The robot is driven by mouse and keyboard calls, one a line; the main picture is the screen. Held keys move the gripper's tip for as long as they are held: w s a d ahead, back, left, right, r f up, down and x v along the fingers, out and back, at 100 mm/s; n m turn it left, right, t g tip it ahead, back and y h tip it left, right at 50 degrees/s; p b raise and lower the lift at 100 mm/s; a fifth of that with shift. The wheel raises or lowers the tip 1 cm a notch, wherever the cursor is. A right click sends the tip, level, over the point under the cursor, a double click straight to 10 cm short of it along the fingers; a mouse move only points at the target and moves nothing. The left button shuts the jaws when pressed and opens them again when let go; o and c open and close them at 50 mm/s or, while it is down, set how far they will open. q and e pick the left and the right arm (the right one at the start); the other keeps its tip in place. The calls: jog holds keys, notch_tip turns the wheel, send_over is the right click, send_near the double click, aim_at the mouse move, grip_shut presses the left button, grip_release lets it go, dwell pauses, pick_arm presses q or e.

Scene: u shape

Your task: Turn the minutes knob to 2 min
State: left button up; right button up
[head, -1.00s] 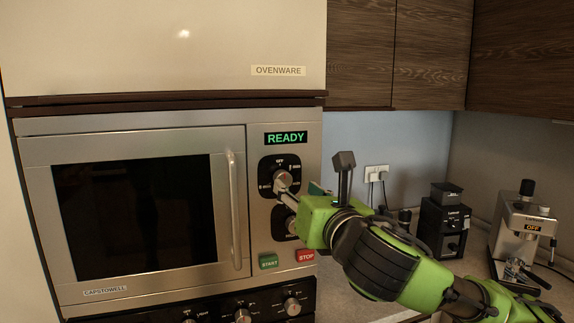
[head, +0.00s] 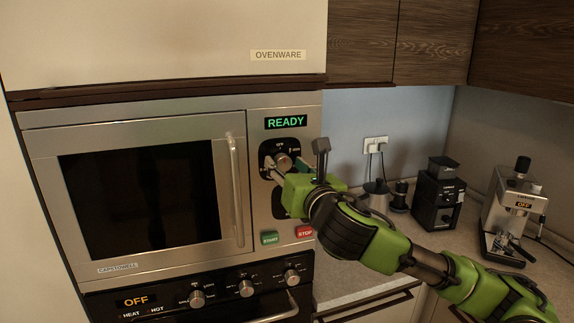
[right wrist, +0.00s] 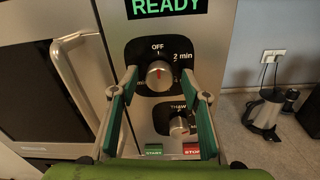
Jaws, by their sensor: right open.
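The minutes knob (head: 283,160) is the upper round metal knob on the microwave's control panel. In the right wrist view, the minutes knob (right wrist: 159,73) has its red mark pointing up near OFF; the "2 min" label is to its upper right. My right gripper (head: 285,166) is in front of the panel. In the right wrist view, its open green-padded fingers (right wrist: 160,82) stand left and right of the knob, with visible gaps on both sides. The microwave display (head: 286,122) reads READY. My left gripper is not in view.
The lower THAW knob (right wrist: 179,126) sits below, between the finger lines. The START button (head: 270,238) and STOP button (head: 305,232) are under it. The door handle (head: 237,190) is left of the gripper. A kettle (head: 377,196) and a coffee grinder (head: 438,194) stand right.

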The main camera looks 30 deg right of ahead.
jog(key=c, duration=1.1)
jog(key=shift+m, duration=0.4)
jog(key=m, duration=0.5)
jog(key=shift+m, duration=0.4)
jog(key=m, duration=0.5)
jog(key=shift+m, duration=0.3)
jog(key=o, duration=1.1)
